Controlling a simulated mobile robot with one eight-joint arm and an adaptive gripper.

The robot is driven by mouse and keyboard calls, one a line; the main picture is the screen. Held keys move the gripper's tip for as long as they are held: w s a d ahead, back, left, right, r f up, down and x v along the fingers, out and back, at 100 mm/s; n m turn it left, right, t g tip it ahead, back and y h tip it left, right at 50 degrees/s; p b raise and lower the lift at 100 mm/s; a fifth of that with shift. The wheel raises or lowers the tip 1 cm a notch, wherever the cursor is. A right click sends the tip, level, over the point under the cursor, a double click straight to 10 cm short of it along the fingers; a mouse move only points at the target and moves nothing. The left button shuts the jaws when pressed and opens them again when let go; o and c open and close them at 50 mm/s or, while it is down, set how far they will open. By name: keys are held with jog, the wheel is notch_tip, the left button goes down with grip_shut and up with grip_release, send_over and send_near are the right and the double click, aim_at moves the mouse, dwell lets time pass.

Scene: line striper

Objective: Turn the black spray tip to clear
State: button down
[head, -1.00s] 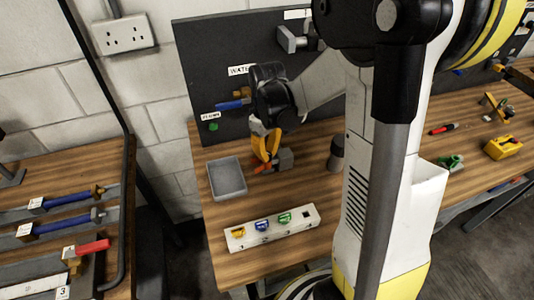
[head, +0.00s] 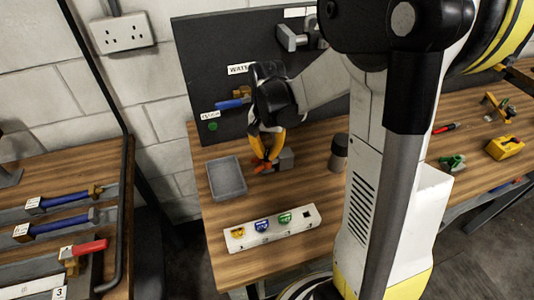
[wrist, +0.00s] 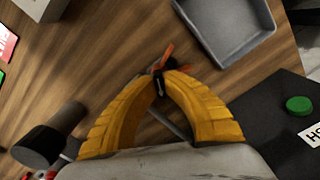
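My gripper (head: 266,155) has yellow fingers pointing down at the left end of the bench. It is at a small spray head with orange-red wings (head: 263,167), in front of a grey block (head: 286,158). In the wrist view, the fingertips (wrist: 165,83) come close together around a small black piece, which looks like the black spray tip (wrist: 158,86). The orange-red wings (wrist: 162,60) stick out just past the fingertips. The fingers hide most of the tip, so its turned position cannot be read.
A grey tray (head: 211,190) lies close left of the gripper. A white holder (head: 260,239) with yellow, blue and green tips sits in front. A dark cylinder (head: 338,154) stands to the right. A black board (head: 200,70) rises behind the bench.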

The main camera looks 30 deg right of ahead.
jog(key=m, duration=0.3)
jog(key=m, duration=0.2)
jog(key=shift+m, duration=0.3)
jog(key=m, duration=0.6)
jog(key=shift+b, duration=0.35)
jog(key=c, duration=0.8)
grip_release()
jog(key=shift+c, duration=0.2)
jog(key=shift+r+p, duration=2.7)
jog(key=shift+r, duration=0.8)
